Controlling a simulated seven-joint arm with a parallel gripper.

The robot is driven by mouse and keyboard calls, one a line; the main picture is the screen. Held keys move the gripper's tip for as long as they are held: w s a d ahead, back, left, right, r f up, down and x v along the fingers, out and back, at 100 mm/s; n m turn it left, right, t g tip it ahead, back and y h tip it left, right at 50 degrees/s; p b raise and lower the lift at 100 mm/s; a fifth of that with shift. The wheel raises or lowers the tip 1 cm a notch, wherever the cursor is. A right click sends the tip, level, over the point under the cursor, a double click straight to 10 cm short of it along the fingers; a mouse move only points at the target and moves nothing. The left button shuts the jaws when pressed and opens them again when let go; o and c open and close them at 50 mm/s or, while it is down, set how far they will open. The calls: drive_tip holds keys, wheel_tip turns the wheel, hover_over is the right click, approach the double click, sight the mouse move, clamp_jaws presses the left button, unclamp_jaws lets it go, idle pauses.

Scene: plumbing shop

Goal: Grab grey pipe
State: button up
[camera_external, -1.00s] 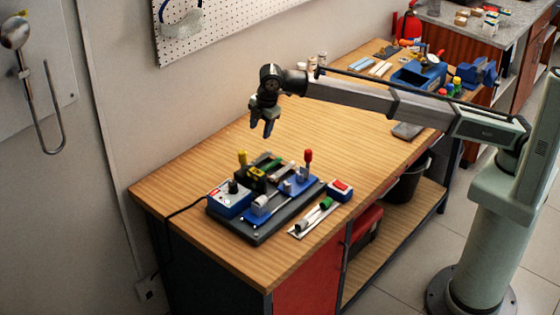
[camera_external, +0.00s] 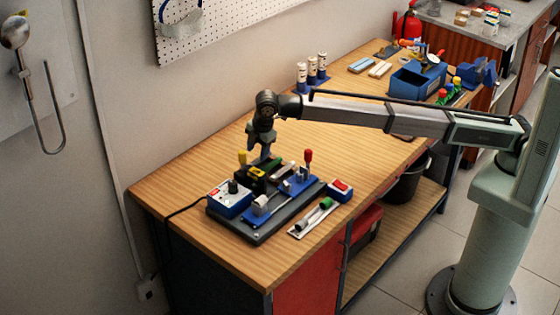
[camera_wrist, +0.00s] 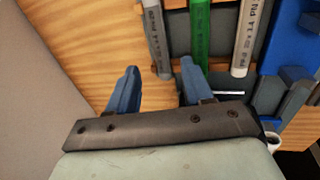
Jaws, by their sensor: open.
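The grey pipe (camera_wrist: 157,38) shows in the wrist view, lying beside a green pipe (camera_wrist: 200,35) and a whitish pipe (camera_wrist: 243,38) on a dark holder. My gripper (camera_wrist: 155,75) is open, with its two blue fingers apart and nothing between them. The grey pipe's near end lies ahead of the gap between the fingers. In the external view my gripper (camera_external: 262,152) points down just above the back of the machine (camera_external: 262,222). There the green pipe (camera_external: 272,164) and the whitish pipe (camera_external: 283,170) show, but I cannot clearly make out the grey one.
The machine has a yellow-handled and a red-handled lever (camera_external: 308,156) standing up near the pipes. A blue toolbox (camera_external: 415,82) and small bottles (camera_external: 312,72) stand farther back. The middle of the wooden bench (camera_external: 350,135) is clear.

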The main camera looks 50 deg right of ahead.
sight(256, 160)
drive_tip(key=shift+x, duration=1.85)
drive_tip(key=shift+s+d, duration=0.1)
drive_tip(key=shift+c, duration=0.5)
clamp_jaws()
